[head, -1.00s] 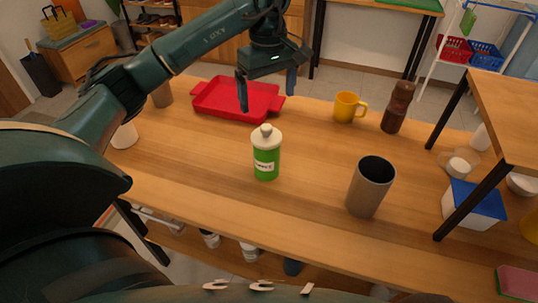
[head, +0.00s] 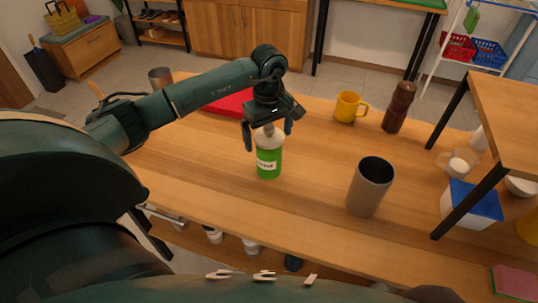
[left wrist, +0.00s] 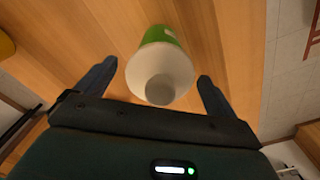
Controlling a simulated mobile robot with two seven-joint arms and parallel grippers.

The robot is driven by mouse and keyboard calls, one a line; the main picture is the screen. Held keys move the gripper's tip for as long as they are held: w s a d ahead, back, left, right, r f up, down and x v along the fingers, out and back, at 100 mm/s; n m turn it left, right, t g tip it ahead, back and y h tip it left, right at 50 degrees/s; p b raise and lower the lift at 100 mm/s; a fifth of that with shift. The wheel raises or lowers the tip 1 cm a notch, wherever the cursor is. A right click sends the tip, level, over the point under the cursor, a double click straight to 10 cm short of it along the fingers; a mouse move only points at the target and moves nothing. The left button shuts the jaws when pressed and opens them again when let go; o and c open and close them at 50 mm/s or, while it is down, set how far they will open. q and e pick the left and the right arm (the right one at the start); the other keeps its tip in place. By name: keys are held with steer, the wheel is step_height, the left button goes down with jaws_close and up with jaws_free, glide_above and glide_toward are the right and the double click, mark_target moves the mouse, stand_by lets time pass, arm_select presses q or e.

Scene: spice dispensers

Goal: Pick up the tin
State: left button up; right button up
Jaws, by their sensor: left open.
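The tin (head: 268,163) is a green cylinder with a white label and a pale domed lid with a knob, upright on the wooden table (head: 310,165). My left gripper (head: 267,142) is directly above it, pointing down, with its fingers open on either side of the lid. In the left wrist view the lid of the tin (left wrist: 160,75) shows between the two open fingers (left wrist: 158,85), with clear gaps at both sides. The gripper hides part of the lid in the head view. My right gripper is not in view.
A grey cup (head: 370,187) stands to the right of the tin. A yellow mug (head: 348,107) and a brown pepper mill (head: 399,107) stand behind it. A red tray (head: 228,103) lies at the back left, partly behind my arm. A raised wooden shelf (head: 505,105) is at the right.

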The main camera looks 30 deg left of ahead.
arm_select(q)
steer(key=shift+c, duration=0.3)
steer(key=c, duration=1.5)
